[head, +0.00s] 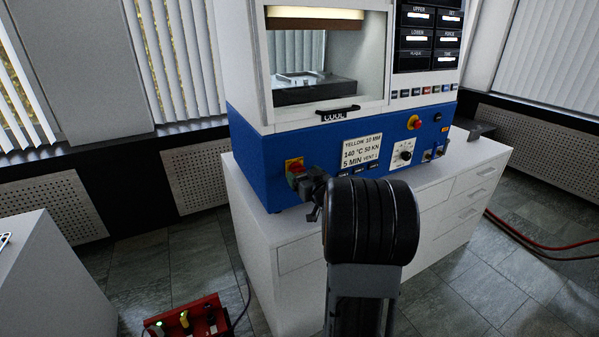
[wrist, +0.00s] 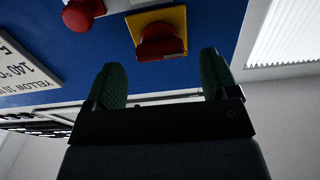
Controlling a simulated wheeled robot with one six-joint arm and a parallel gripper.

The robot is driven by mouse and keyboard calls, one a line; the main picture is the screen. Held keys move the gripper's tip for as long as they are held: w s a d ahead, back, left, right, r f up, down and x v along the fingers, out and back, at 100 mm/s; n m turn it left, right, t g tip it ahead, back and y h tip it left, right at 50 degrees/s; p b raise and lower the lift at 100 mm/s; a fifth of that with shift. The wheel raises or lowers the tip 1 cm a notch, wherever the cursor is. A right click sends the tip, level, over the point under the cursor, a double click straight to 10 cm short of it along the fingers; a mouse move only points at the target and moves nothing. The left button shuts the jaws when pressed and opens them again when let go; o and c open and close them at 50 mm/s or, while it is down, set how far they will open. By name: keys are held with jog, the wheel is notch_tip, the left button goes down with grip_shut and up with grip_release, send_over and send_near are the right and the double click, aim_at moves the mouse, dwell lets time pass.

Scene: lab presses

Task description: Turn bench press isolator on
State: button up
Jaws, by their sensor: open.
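The bench press (head: 270,125) is a white and blue machine on a white cabinet. Its isolator, a red rotary handle on a yellow plate (head: 293,167), is at the left end of the blue front panel. In the wrist view the isolator (wrist: 160,42) is just beyond my gripper, its handle lying roughly crosswise in the picture. My gripper (head: 314,200) is open and empty close to the panel. In the wrist view its green-padded fingers (wrist: 159,68) stand either side of the isolator's line, apparently apart from it. My arm partly hides the panel.
A round red knob (wrist: 80,14) is near the isolator in the wrist view. A white settings sign (head: 362,152), a selector dial (head: 405,155) and a red button on yellow (head: 414,122) are further right. A red box with levers (head: 188,318) sits on the floor.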

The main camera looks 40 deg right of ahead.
aim_at(297, 170)
jog(key=shift+w+d, duration=0.15)
jog(key=shift+w, duration=1.3)
jog(key=c, duration=0.9)
